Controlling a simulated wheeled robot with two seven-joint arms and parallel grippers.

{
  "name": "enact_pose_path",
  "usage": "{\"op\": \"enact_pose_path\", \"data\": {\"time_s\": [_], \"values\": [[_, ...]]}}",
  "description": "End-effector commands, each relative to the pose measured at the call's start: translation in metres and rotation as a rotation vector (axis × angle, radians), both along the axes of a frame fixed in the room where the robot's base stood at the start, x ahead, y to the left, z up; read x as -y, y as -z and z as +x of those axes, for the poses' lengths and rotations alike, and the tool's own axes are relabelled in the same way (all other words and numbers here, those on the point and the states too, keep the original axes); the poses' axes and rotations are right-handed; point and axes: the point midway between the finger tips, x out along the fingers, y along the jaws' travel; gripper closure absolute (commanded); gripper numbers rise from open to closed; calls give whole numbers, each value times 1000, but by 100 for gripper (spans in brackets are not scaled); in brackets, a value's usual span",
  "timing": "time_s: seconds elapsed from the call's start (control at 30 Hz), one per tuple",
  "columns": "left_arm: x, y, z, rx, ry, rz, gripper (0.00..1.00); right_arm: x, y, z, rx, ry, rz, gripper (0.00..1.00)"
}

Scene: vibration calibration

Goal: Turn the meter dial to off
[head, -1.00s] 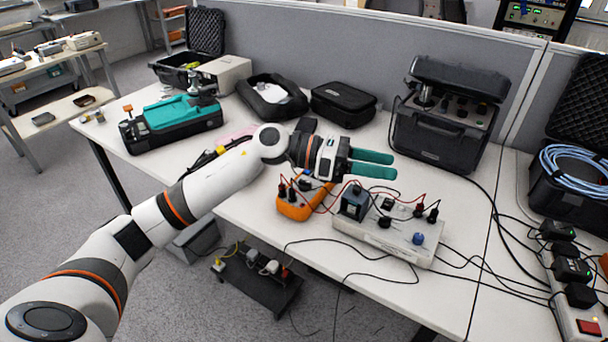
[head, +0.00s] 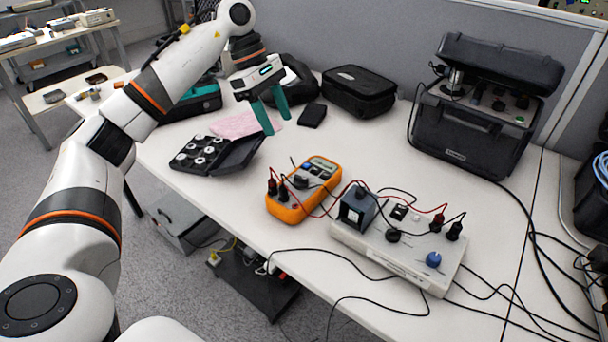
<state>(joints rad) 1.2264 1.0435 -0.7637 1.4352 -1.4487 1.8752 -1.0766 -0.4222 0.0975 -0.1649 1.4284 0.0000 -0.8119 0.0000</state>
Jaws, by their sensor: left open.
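The orange multimeter (head: 285,207) lies on the white table near the middle of the head view. Its dark dial (head: 301,181) sits below the small display, with red and black leads plugged in at its lower left end. The dial's pointer is too small to read. My left gripper (head: 272,116) has two teal fingers pointing down, apart and empty. It is above the table, behind and to the left of the meter, not touching it. My right gripper is not in view.
A grey box (head: 385,258) with a blue knob and a dark block stands right of the meter, joined by leads. A black tray of round parts (head: 207,153) lies left. Black cases (head: 358,90) stand behind. Cables cross the front edge.

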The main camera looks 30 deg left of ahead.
Motion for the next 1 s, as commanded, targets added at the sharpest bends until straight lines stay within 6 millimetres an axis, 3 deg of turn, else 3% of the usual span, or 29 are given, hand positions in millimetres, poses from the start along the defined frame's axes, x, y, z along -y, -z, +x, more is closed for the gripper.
{"op": "enact_pose_path", "data": {"time_s": [0.03,0.13,0.47,0.8,1.0], "values": [[0,14,0,-1,0,1,48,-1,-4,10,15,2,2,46],[0,23,0,-1,-1,1,48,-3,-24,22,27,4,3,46],[6,42,0,-3,0,1,48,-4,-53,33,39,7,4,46],[32,105,2,-4,2,1,48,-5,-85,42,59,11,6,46],[43,129,4,-2,1,-1,48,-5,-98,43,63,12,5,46]]}}
